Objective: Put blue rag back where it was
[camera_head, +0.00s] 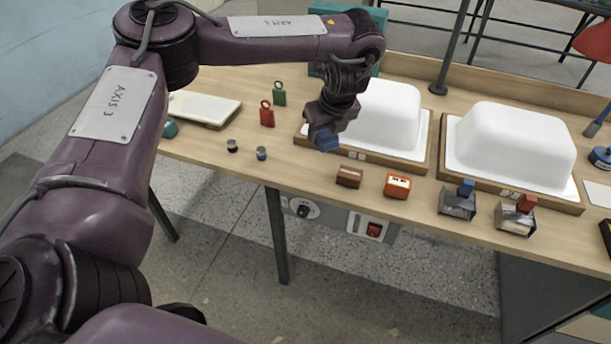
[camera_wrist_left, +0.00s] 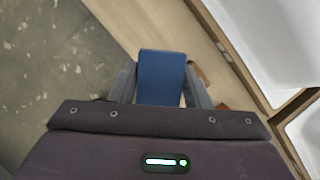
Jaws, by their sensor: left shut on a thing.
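My left gripper (camera_head: 322,128) is shut on a blue block-like piece, taken to be the blue rag (camera_head: 326,142). It is held at the front left corner of the left bathtub shell's wooden tray (camera_head: 385,160). In the left wrist view the blue rag (camera_wrist_left: 162,76) sits between both fingers. A metal holder (camera_head: 457,208) with a blue piece (camera_head: 466,188) in it and another metal holder (camera_head: 515,221) with a red piece (camera_head: 527,203) stand near the front edge, to the right. My right gripper is not in view.
Two white shells (camera_head: 385,112) (camera_head: 515,140) stand on the wooden table (camera_head: 215,150). A brown block (camera_head: 349,177) and an orange-red block (camera_head: 397,186) lie by the front edge. Two small dark knobs (camera_head: 232,146) (camera_head: 262,153) and red and green tags (camera_head: 267,115) (camera_head: 279,95) stand left.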

